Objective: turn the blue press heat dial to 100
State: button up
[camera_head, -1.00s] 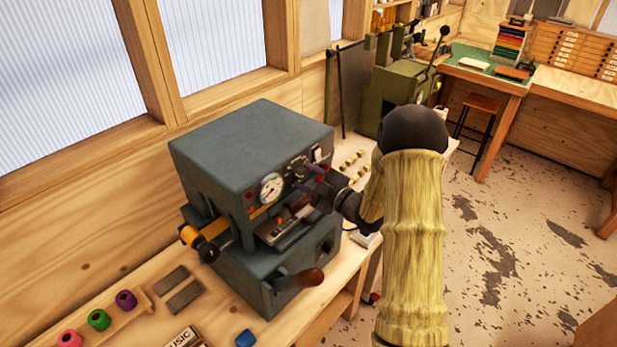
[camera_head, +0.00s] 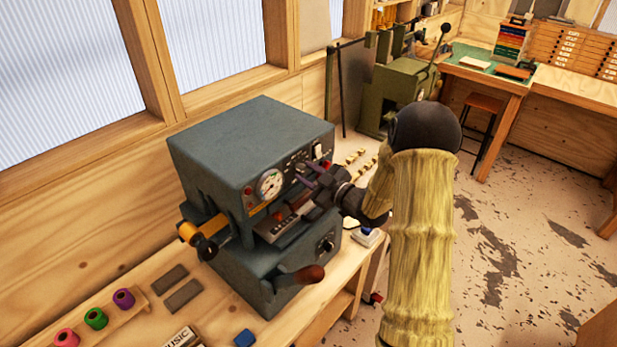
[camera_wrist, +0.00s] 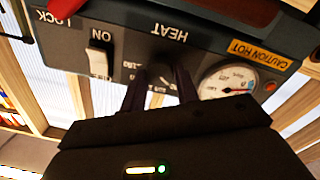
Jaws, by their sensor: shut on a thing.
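The blue-grey press (camera_head: 245,145) stands on the bench beneath the windows. Its front panel carries a round white gauge (camera_head: 270,185) with the heat dial to the right of it. In the wrist view, which is upside down, the dark heat dial (camera_wrist: 160,72) sits below the HEAT lettering, between the ON switch (camera_wrist: 99,60) and the gauge (camera_wrist: 228,80). My gripper (camera_head: 308,176) is at the panel, its two dark fingers (camera_wrist: 160,92) shut on the dial from both sides. Some scale numbers show beside the fingers; the dial's pointer is hidden, so its setting cannot be read.
A lever with a red-brown knob (camera_head: 309,274) sticks out low at the press front. Colored foil rolls (camera_head: 96,318) lie at the bench's left. A green machine (camera_head: 392,92) stands behind. Floor at right is open.

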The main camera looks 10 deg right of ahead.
jog(key=m, duration=0.3)
jog(key=shift+m, duration=0.4)
jog(key=m, duration=0.4)
jog(key=shift+m, duration=0.3)
jog(key=o, duration=1)
jog(key=shift+d, duration=0.1)
jog(key=b+v, duration=0.2)
jog(key=v, duration=0.6)
jog(key=b+v, duration=0.3)
jog(key=v, duration=0.6)
jog(key=shift+s+d+r, duration=0.1)
jog(key=shift+d+r, duration=0.1)
jog(key=shift+r, duration=0.05)
